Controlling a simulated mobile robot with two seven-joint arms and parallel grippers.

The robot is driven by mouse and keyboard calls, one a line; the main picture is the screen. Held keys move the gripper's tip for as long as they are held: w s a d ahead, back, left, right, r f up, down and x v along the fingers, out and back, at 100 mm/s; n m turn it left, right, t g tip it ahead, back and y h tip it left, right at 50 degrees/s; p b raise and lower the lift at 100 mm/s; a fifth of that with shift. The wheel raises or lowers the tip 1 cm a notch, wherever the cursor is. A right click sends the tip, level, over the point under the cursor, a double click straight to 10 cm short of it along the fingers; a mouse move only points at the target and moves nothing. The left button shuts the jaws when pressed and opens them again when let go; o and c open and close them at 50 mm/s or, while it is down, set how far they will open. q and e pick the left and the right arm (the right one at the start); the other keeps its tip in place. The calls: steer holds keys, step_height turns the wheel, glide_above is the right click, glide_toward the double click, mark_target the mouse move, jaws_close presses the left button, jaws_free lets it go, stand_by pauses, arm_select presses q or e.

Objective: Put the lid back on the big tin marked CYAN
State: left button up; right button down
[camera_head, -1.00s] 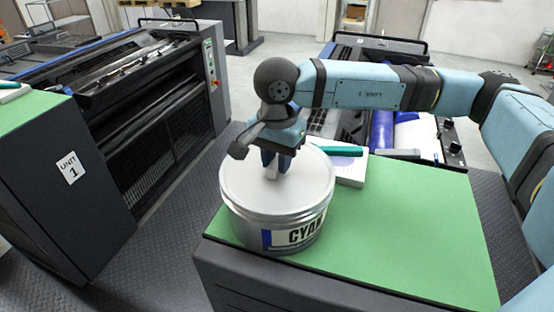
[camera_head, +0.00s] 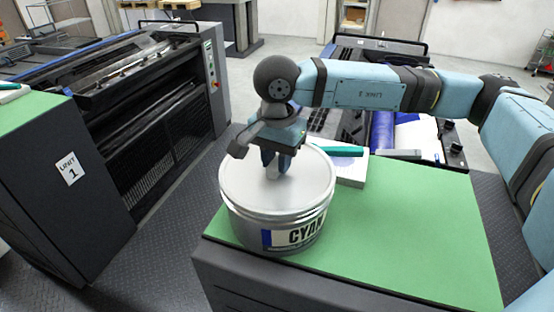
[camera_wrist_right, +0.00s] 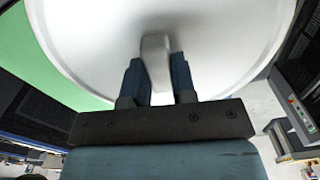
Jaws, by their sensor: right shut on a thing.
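The big tin marked CYAN (camera_head: 290,236) stands upright on the green-topped cabinet at its left front corner. The round silver lid (camera_head: 248,187) lies over the tin's top and looks about level; I cannot tell whether it is fully seated. My right gripper (camera_head: 274,172) is above the lid, pointing down, shut on the lid's knob. In the right wrist view the pale knob (camera_wrist_right: 156,62) is between the fingers of the right gripper (camera_wrist_right: 158,78), with the lid's white top (camera_wrist_right: 90,40) filling the view. My left gripper is not in view.
The green cabinet top (camera_head: 420,220) is clear to the right of the tin. A white box (camera_head: 352,170) with a teal object (camera_head: 340,151) on it lies behind the tin. A press unit (camera_head: 150,110) stands at the left, beside the cabinet marked UNIT 1 (camera_head: 68,168).

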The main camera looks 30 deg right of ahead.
stand_by(0.4)
steer(key=shift+c, duration=1.9)
jaws_free()
steer(key=shift+r, duration=0.15)
steer(key=shift+r+p, duration=1.1)
steer(key=shift+r, duration=2.25)
jaws_close()
